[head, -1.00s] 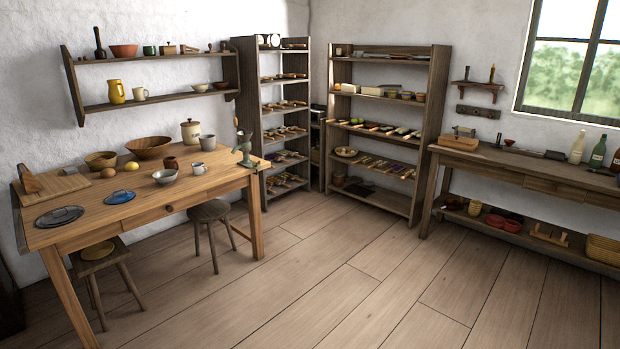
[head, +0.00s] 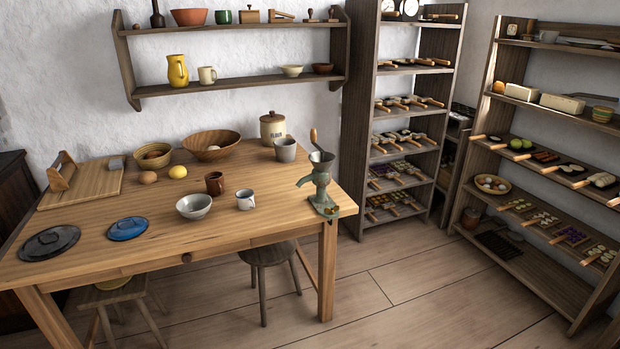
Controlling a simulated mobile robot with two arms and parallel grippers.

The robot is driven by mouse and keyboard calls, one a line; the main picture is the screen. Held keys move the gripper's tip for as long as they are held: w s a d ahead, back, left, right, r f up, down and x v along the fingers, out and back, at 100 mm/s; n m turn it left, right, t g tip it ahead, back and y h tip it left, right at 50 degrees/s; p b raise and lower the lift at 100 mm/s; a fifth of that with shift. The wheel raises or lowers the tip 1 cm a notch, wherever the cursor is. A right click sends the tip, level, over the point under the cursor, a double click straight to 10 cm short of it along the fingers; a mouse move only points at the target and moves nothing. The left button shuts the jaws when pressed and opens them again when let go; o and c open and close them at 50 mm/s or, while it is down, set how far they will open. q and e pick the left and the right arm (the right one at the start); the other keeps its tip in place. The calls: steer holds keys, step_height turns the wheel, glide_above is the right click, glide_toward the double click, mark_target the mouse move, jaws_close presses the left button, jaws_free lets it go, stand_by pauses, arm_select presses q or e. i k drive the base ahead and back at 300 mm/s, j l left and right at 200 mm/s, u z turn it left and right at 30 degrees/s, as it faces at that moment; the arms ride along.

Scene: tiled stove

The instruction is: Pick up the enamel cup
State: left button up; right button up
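A small white cup with a dark rim, which looks like the enamel cup (head: 245,200), stands upright on the wooden table (head: 110,236). It is between a grey metal bowl (head: 194,207) and a green hand grinder (head: 321,185) clamped at the table's right end. A brown cup (head: 214,183) stands behind it to the left, and a larger grey cup (head: 286,150) stands behind it to the right. Neither of my grippers is in view.
A stool (head: 268,256) stands under the table edge. Shelving racks (head: 367,130) stand to the right of the table. The floor (head: 400,285) in front of the racks is clear.

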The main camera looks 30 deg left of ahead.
mark_target(245, 196)
steer(key=i+l+u, duration=0.1)
steer(key=i+u, duration=0.25)
steer(key=i, duration=0.2)
steer(key=i+l+u, duration=0.3)
steer(key=i, duration=0.2)
steer(key=i+l+u, duration=0.35)
steer(key=i, duration=0.15)
